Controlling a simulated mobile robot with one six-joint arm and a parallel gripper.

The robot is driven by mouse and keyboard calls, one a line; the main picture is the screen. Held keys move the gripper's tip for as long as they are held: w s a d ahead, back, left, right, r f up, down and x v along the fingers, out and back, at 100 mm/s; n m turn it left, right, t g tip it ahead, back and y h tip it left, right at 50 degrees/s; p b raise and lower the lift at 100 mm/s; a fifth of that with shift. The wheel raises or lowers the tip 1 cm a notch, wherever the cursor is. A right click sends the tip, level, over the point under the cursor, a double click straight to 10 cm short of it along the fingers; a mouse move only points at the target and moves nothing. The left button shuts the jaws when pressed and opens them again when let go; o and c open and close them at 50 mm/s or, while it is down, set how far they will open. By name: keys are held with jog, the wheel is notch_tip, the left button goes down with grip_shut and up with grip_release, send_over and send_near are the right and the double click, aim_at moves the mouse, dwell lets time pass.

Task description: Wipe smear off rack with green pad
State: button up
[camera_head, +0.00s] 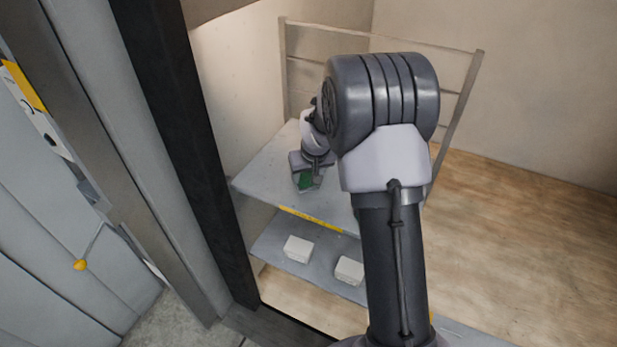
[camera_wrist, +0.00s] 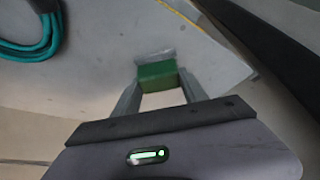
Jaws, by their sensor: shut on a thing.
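The green pad (camera_wrist: 157,73) is held between the fingertips of my gripper (camera_wrist: 158,88) in the wrist view. The green pad also shows in the head view (camera_head: 305,181) below my gripper (camera_head: 311,168), at the upper shelf. The rack (camera_head: 262,170) is grey, with the upper shelf under my arm. A pale greyish patch, perhaps the smear (camera_wrist: 154,55), lies just beyond the pad in the wrist view. I cannot tell whether the pad touches the shelf. My arm hides the right part of the rack in the head view.
Two white boxes (camera_head: 298,249) (camera_head: 349,270) sit on the lower shelf. A coiled teal hose or strap (camera_wrist: 32,38) lies at upper left in the wrist view. A dark post (camera_head: 190,150) stands left of the rack. Bare wooden floor (camera_head: 530,230) lies to the right.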

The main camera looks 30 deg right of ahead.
jog(key=shift+r+p, duration=1.15)
jog(key=shift+r, duration=0.9)
